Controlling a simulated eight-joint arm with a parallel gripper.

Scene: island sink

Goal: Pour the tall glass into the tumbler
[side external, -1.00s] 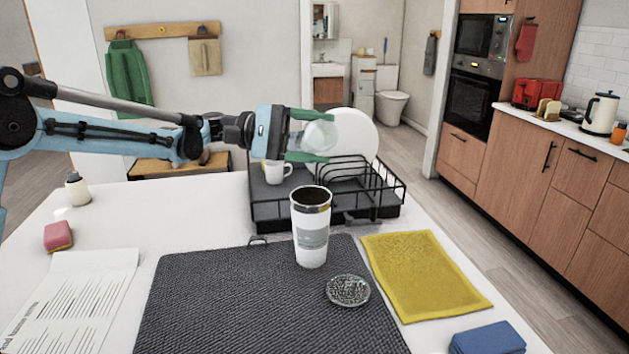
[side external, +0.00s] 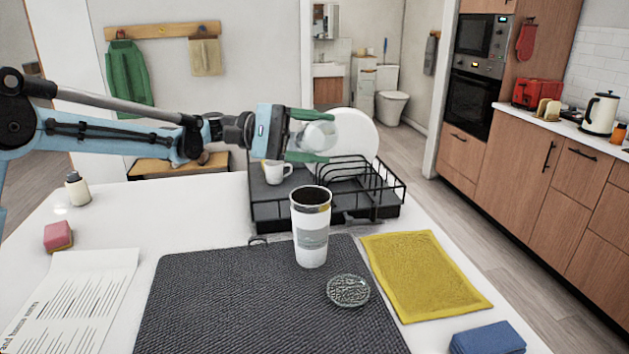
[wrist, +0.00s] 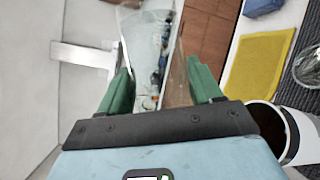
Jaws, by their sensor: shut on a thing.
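The tall glass (side external: 322,136) is clear and hard to make out against the white plate behind it. My gripper (side external: 312,135) is shut on the glass, which also shows between the green fingers in the wrist view (wrist: 148,48). The glass looks tipped over; its exact tilt and any contents cannot be told. The tumbler (side external: 312,238) is white with a grey band and a dark open top. It stands upright at the mat's back edge, lower than my gripper and apart from it. Its rim shows at the wrist view's lower right (wrist: 292,137).
A black dish rack (side external: 380,212) with a white plate (side external: 362,140) and a white mug (side external: 277,172) stands behind the tumbler. A glass disc (side external: 348,290) lies on the dark mat (side external: 240,300). A yellow cloth (side external: 425,272) lies to the right. The mat's left part is clear.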

